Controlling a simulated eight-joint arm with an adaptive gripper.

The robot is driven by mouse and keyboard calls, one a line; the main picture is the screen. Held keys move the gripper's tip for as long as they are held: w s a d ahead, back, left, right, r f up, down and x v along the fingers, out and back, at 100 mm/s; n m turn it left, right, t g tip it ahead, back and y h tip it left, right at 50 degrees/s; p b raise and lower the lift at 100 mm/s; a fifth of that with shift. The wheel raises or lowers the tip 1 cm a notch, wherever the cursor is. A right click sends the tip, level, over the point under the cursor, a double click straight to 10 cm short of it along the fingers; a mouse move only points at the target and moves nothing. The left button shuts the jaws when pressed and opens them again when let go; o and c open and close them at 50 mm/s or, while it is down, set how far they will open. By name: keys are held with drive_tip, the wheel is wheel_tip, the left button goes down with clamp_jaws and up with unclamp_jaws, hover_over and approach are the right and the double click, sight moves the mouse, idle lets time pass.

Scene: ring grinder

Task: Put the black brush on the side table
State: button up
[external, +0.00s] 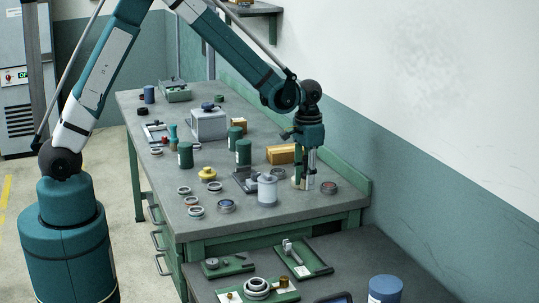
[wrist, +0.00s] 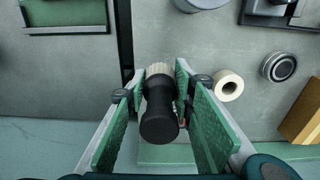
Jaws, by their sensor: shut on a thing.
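The black brush (wrist: 160,118) is between the green fingers of my gripper (wrist: 158,82) in the wrist view, its dark round end toward the camera and its pale bristle end pointing away. My gripper is shut on it. The grey side table (external: 345,258) stands in front of the workbench's near end. Its bare top also shows at the left of the wrist view (wrist: 60,82), across a dark gap.
On the side table are green trays (external: 304,257), a ring stack (external: 257,286) and a blue cylinder (external: 385,288). Near my gripper are a pale roll (wrist: 229,85), a dark-topped round part (wrist: 279,66), a cardboard box (wrist: 304,112) and a grey canister (external: 267,189).

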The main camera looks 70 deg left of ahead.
drive_tip(key=shift+r, duration=0.1)
idle(0.4)
drive_tip(key=r, duration=0.9)
drive_tip(key=shift+a+r, duration=0.35)
drive_tip(key=shift+a, duration=0.05)
drive_tip(key=s+a+n, duration=0.2)
drive_tip(key=a+n, duration=0.6)
drive_tip(key=a, duration=2.4)
drive_tip(key=s+a+n, duration=0.3)
drive_tip(key=s+a, duration=0.2)
drive_tip(key=a, duration=0.4)
drive_tip(key=s+a+n, duration=0.2)
drive_tip(key=s+a, duration=0.2)
drive_tip(key=a, duration=0.6)
drive_tip(key=s+a+n, duration=0.3)
drive_tip(key=s+a, duration=0.2)
drive_tip(key=a, duration=0.4)
drive_tip(key=shift+w+a+f+p, duration=0.1)
drive_tip(key=shift+f+p, duration=0.25)
drive_tip(key=shift+f, duration=2.25)
